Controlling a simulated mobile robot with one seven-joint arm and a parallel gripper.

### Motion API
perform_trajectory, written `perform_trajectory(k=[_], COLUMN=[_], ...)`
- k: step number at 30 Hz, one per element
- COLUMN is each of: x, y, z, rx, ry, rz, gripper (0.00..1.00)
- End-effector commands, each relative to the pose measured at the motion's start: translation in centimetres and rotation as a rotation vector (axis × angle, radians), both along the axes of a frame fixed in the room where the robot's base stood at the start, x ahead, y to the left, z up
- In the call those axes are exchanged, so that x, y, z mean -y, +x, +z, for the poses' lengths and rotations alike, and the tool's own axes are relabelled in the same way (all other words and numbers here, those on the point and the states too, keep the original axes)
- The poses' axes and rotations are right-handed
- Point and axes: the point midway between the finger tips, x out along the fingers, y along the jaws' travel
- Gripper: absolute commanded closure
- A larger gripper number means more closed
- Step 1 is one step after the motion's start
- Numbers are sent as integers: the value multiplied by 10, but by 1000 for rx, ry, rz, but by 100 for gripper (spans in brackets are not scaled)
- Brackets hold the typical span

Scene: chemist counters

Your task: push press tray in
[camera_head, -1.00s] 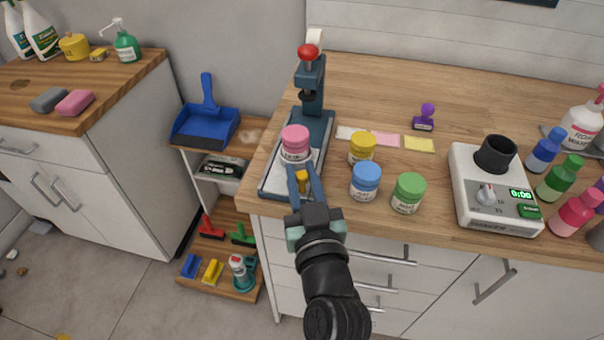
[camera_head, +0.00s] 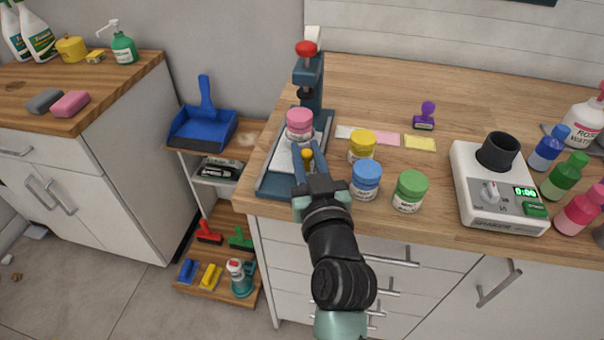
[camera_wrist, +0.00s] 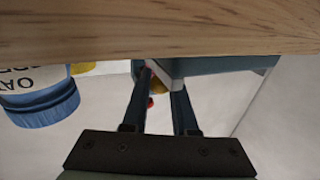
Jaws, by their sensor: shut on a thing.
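The dark teal press (camera_head: 309,75), with a red-topped lever, stands on the left end of the wooden counter. Its light grey tray (camera_head: 282,158) lies on the press base and carries a pink-lidded jar (camera_head: 299,124) upright, in front of the press column. My gripper (camera_head: 307,152) is at the tray's front, shut on a yellow knob (camera_head: 308,155), with the fingers on either side of it. In the wrist view the knob (camera_wrist: 158,88) shows between the fingers, below the press base edge (camera_wrist: 205,66). The fingers partly hide the tray front.
Yellow (camera_head: 362,147), blue (camera_head: 366,180) and green (camera_head: 410,190) jars stand close to the right of my gripper. The counter's left edge runs close beside the press.

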Motion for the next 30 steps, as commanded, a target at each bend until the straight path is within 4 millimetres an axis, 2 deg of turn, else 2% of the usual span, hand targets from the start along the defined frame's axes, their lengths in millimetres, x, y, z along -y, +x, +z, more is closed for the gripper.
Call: perform_trajectory(k=[3,6,16,17,21,30], x=[4,5,6,6,6,6], y=[15,20,21,21,21,20], z=[-3,-2,-1,-1,-1,0], rx=[0,-1,-3,-3,-2,-1], ry=[0,0,2,2,2,2], rz=[-1,-1,0,0,0,-1], gripper=[100,100,100,68,44,44])
